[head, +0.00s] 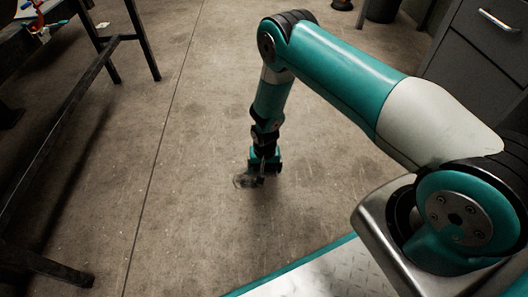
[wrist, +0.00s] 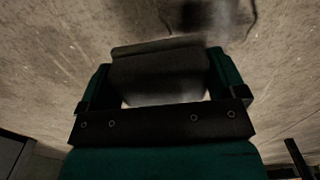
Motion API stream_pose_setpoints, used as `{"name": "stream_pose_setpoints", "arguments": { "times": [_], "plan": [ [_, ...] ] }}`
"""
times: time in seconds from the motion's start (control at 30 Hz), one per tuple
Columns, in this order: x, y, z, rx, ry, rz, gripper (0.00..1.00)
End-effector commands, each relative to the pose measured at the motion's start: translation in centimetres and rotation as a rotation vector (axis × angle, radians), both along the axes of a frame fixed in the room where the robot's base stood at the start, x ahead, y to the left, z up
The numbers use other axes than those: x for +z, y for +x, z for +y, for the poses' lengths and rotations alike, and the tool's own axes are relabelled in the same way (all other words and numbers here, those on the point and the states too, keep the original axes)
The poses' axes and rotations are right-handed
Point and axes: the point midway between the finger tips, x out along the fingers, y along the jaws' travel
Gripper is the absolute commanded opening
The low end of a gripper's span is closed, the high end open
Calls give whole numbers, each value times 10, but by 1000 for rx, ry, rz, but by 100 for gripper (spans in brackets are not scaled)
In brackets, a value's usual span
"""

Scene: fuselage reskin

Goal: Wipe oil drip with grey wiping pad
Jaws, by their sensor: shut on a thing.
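The grey wiping pad (wrist: 158,72) is held between the two fingers of my gripper (wrist: 160,80) in the wrist view. In the head view my gripper (head: 264,168) points down, low over the concrete floor. A dark, smudged oil drip (wrist: 205,14) lies on the floor just beyond the pad in the wrist view. In the head view a dark patch (head: 243,181) shows beside the gripper's left side. I cannot tell whether the pad touches the floor. The pad is hard to make out in the head view.
A dark metal bench frame (head: 98,68) stands at the left, with its legs on the floor. A grey drawer cabinet (head: 480,50) stands at the upper right. The concrete floor (head: 190,220) around the gripper is clear.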

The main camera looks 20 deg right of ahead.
Motion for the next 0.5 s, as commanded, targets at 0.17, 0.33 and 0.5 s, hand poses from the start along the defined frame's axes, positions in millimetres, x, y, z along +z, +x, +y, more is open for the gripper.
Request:
{"name": "stream_pose_setpoints", "arguments": {
  "times": [0.17,0.33,0.5],
  "plan": [
    [21,0,1,1,0,0,68],
    [30,0,1,1,0,0,68],
    [30,0,1,1,0,0,68]
  ]
}}
